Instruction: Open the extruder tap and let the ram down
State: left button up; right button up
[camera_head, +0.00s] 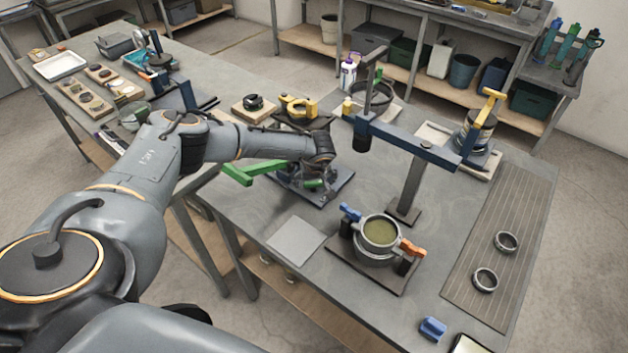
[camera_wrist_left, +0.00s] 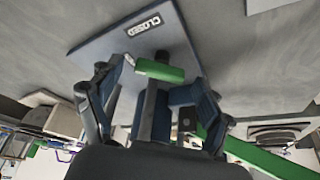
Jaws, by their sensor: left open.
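A short green handle (camera_wrist_left: 160,71) sits on a dark upright stem in the left wrist view. A plate (camera_wrist_left: 105,42) marked CLOSED lies behind it. The green handle also shows in the head view (camera_head: 313,183), low over a dark base plate. My left gripper (camera_wrist_left: 158,88) is open, with one finger on each side of the stem and handle; whether it touches them I cannot tell. In the head view my left gripper (camera_head: 310,172) is partly hidden by its own wrist. A long green bar (camera_head: 252,172) stands out to the left of it. I cannot make out the ram.
A dark blue beam (camera_head: 415,140) on a post crosses the table to the right of my left gripper. A pot (camera_head: 380,235) with blue and orange handles stands in front. A flat grey plate (camera_head: 296,240) lies nearby. Two rings lie on the slatted mat (camera_head: 500,215).

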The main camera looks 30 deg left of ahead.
pick_arm(q)
jog(key=shift+c, duration=0.4)
jog(key=c, duration=1.1)
pick_arm(e)
jog(key=shift+s, duration=0.3)
jog(key=shift+f, duration=0.15)
pick_arm(q)
jog(key=shift+d+f+n+g+b, duration=0.1)
jog(key=shift+n+g+b, duration=0.2)
jog(key=shift+n+b, duration=0.5)
jog(key=n+g+y+b, duration=0.1)
jog(key=n+b, duration=0.1)
jog(key=n, duration=0.1)
jog(key=shift+w+b, duration=0.2)
jog(key=shift+b, duration=0.1)
jog(key=shift+w+d+n+g+b, duration=0.1)
jog(key=shift+n+g+b, duration=0.2)
jog(key=shift+n+b, duration=0.8)
jog(key=shift+n+g+y+b, duration=0.35)
jog(key=shift+n+b, duration=0.3)
jog(key=shift+n, duration=0.35)
pick_arm(e)
notch_tip(320, 180, down, 7)
jog(key=shift+w+f, duration=0.2)
